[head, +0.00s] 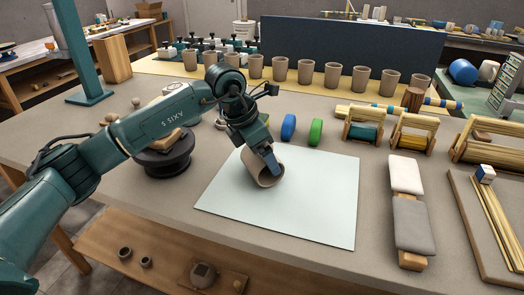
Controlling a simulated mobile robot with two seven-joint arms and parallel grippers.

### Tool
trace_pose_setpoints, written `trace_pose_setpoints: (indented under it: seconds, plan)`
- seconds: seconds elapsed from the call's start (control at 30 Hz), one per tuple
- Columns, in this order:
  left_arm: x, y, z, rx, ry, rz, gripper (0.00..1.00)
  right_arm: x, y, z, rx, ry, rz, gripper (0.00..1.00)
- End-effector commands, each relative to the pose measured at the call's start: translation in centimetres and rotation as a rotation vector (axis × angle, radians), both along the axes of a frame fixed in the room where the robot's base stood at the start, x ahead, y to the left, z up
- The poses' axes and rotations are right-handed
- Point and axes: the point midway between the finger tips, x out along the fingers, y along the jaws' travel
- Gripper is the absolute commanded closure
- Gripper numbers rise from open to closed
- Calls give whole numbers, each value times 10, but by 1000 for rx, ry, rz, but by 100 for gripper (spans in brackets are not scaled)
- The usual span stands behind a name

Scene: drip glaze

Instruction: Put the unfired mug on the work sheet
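The unfired mug (252,172) is a plain brown clay cup, tilted on its side with its open mouth toward the lower right. It is over the upper left part of the pale work sheet (315,212); whether it touches the sheet is hard to tell. My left gripper (271,163) comes down from above and appears shut on the mug's wall at the rim. One finger shows against the mug; the other is hidden. My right gripper is not in view.
A row of similar brown cups (305,71) stands at the back on a yellow strip before a dark panel (320,46). A dark turntable (165,160) is at left; sponge-like blocks (412,222) lie at right. The sheet's front is clear.

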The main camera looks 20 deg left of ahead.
Motion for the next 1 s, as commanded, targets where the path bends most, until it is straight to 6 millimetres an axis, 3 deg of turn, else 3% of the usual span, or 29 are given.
trace_pose_setpoints:
  seconds: [0.23, 0.27, 0.4, 0.73, 1.0]
  plan:
    - [0, 0, -2, -2, -3, 0, 44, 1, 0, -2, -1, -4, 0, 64]
    - [0, 0, -2, -1, -1, 0, 11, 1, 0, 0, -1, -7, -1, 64]
    - [0, 0, -1, -1, -1, 0, 0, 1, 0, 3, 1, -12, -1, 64]
    - [0, 1, 6, -1, -2, 0, 0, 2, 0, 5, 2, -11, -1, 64]
    - [-13, 16, 54, -1, -6, 2, 0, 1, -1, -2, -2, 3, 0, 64]
